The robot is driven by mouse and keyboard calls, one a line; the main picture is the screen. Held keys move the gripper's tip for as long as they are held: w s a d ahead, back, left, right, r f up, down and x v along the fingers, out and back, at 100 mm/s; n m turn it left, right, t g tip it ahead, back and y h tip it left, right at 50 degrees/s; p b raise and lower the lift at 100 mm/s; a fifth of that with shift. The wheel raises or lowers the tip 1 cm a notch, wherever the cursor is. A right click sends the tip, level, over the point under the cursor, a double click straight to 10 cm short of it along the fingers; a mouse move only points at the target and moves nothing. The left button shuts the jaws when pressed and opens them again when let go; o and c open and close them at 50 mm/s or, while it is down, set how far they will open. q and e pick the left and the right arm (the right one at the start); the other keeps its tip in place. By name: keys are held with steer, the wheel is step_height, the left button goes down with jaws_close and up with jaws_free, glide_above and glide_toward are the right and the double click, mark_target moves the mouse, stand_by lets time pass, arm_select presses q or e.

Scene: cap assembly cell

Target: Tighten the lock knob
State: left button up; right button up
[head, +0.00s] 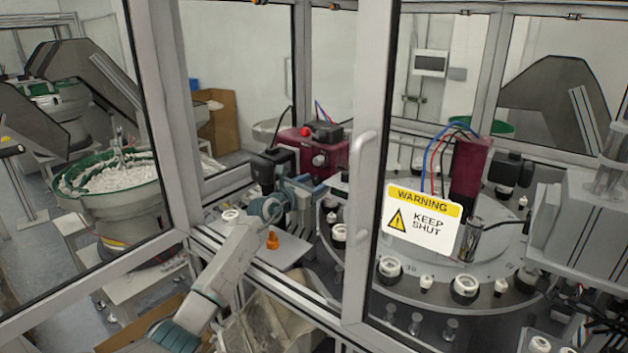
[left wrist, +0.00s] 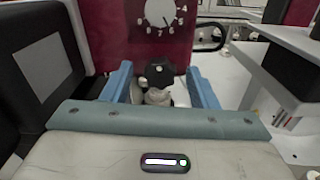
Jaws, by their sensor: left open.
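The lock knob (left wrist: 159,72) is black and lobed, on a pale stem, in front of a dark red housing (left wrist: 118,35) with a white numbered dial (left wrist: 160,14). In the left wrist view it stands between the two blue fingers of my left gripper (left wrist: 160,84), which are open with a gap on each side of it. In the head view my left gripper (head: 304,192) is in the door opening, just in front of the red unit (head: 332,153). The knob is not distinguishable there behind the gripper. My right gripper is not in view.
A door frame with a handle (head: 361,180) and a warning sign (head: 422,221) stands just right of my left arm. Behind it is a round table (head: 420,268) carrying several caps. An orange piece (head: 272,240) sits on the ledge below my wrist. A black block (left wrist: 38,75) is close on the left.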

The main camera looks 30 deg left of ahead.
arm_select(q)
steer(key=shift+w, duration=0.3)
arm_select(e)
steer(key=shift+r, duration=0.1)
arm_select(q)
steer(key=c, duration=1)
steer(key=shift+o, duration=0.2)
steer(key=shift+f+m+b, duration=0.15)
steer(key=shift+m+b, duration=0.15)
steer(key=shift+b, duration=0.15)
steer(key=shift+m+b, duration=0.3)
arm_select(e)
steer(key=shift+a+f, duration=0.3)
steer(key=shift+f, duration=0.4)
arm_select(q)
steer(key=o, duration=1)
steer(key=shift+c, duration=0.2)
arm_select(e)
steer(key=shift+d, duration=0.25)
